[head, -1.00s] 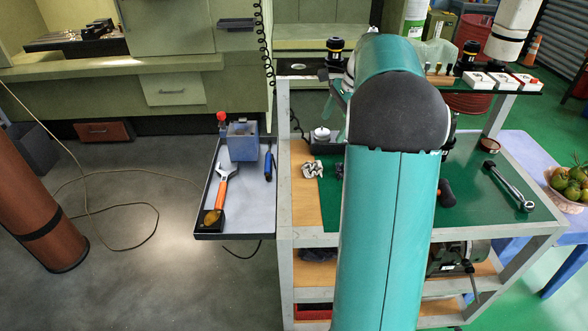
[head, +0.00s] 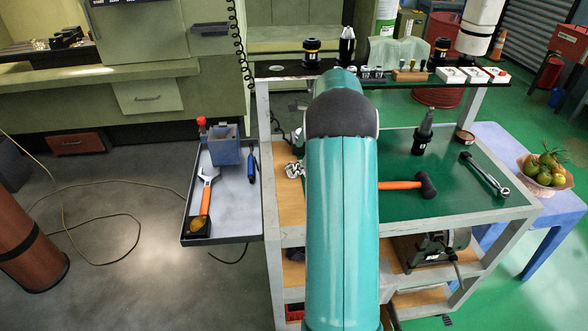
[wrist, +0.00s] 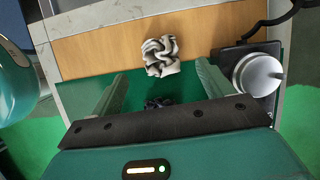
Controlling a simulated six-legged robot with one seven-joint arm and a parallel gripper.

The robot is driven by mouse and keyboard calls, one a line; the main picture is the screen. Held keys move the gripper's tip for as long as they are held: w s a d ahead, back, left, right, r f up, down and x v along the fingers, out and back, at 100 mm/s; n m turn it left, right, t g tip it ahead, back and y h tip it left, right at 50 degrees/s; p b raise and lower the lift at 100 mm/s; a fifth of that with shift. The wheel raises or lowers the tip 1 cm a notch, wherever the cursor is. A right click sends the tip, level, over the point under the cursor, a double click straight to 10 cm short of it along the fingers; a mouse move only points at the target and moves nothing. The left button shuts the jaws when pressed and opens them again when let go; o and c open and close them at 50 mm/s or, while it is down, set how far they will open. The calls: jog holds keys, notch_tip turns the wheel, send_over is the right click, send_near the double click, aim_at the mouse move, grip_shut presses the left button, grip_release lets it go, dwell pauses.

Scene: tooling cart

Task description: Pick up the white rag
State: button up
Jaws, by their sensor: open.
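The white rag (wrist: 160,57) lies crumpled on the wooden strip of the cart top, near its border with the green mat. In the head view, the rag (head: 294,171) shows just left of my arm, partly covered by it. My gripper (wrist: 160,90) is open, with its two fingers spread wide over the green mat. In the wrist view the rag lies beyond the fingertips, roughly centred between them, and nothing is held. My gripper is mostly hidden behind my arm in the head view.
A round silver-topped device (wrist: 258,74) stands right of the rag. An orange-handled mallet (head: 426,185), a black tool holder (head: 422,138) and a ratchet (head: 484,174) occupy the mat. A side tray (head: 228,222) holds tools.

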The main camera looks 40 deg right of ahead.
aim_at(294, 165)
jog(key=shift+x, duration=2.8)
jog(key=shift+w+a, duration=0.1)
jog(key=c, duration=1.1)
jog(key=shift+r, duration=0.1)
jog(key=shift+r, duration=0.45)
notch_tip(294, 165, up, 2)
jog(key=shift+r, duration=0.15)
jog(key=shift+s+a+r, duration=0.9)
jog(key=shift+s+r, duration=0.7)
jog(key=shift+s, duration=0.55)
jog(key=shift+s+a+r, duration=0.95)
jog(key=shift+s+r, duration=0.7)
jog(key=shift+s, duration=0.5)
jog(key=shift+s+a+r, duration=0.9)
jog(key=shift+s+r, duration=0.7)
jog(key=shift+s, duration=0.55)
